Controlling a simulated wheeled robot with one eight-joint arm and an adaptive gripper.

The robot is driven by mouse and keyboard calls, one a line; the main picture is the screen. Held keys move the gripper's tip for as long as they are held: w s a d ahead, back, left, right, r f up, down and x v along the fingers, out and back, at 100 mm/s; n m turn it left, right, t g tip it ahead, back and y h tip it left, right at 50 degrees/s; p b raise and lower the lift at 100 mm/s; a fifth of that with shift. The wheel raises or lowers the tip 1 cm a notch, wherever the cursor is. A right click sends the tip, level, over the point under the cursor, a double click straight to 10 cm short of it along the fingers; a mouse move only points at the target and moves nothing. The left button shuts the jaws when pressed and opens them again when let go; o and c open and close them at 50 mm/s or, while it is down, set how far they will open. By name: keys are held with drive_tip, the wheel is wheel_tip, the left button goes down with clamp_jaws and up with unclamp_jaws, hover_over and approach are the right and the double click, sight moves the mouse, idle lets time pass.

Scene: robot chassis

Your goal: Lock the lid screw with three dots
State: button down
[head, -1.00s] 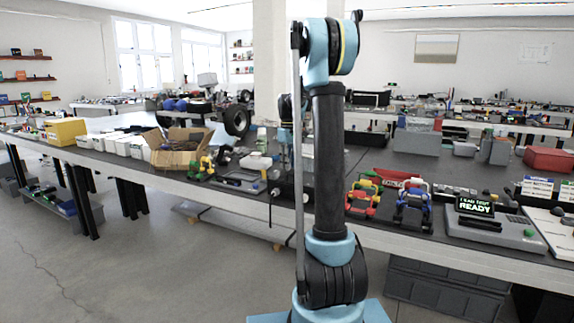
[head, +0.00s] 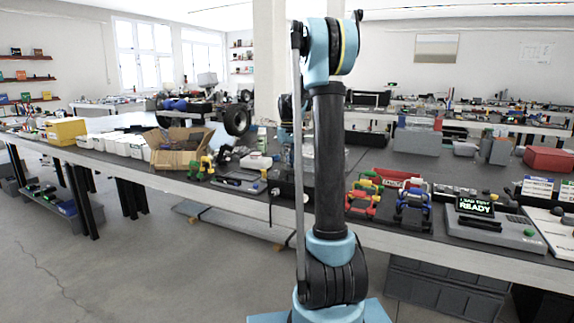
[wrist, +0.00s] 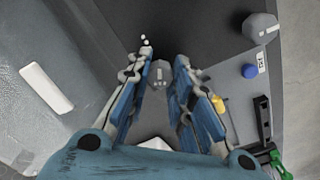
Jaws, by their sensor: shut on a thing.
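A grey screw knob (wrist: 159,76) with a pale line on its top sits between my fingertips in the wrist view. Small white dots (wrist: 144,40) show just beyond the left fingertip; part of the group may be hidden by the finger. My gripper (wrist: 161,62) has its two blue fingers closed on this knob from both sides. A second grey knob (wrist: 261,28) with a white line stands at the upper right on the grey lid (wrist: 205,35), apart from the fingers. In the head view my gripper and the knobs are hidden behind my arm.
In the wrist view a blue button (wrist: 249,71), a small white label (wrist: 262,63), a yellow piece (wrist: 219,104) and a black bracket (wrist: 263,122) lie right of the fingers. A white strip (wrist: 46,88) is at left. The head view shows a cluttered workbench (head: 395,165).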

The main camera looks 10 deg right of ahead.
drive_tip(key=m, duration=0.6)
drive_tip(key=shift+w+m, duration=0.1)
drive_tip(key=shift+m, duration=0.2)
drive_tip(key=m, duration=0.6)
drive_tip(key=shift+a, duration=0.15)
drive_tip(key=shift+m, duration=0.3)
drive_tip(key=c, duration=1.4)
unclamp_jaws()
drive_tip(key=shift+r, duration=0.2)
wheel_tip(320, 180, up, 12)
drive_tip(key=shift+f, duration=0.25)
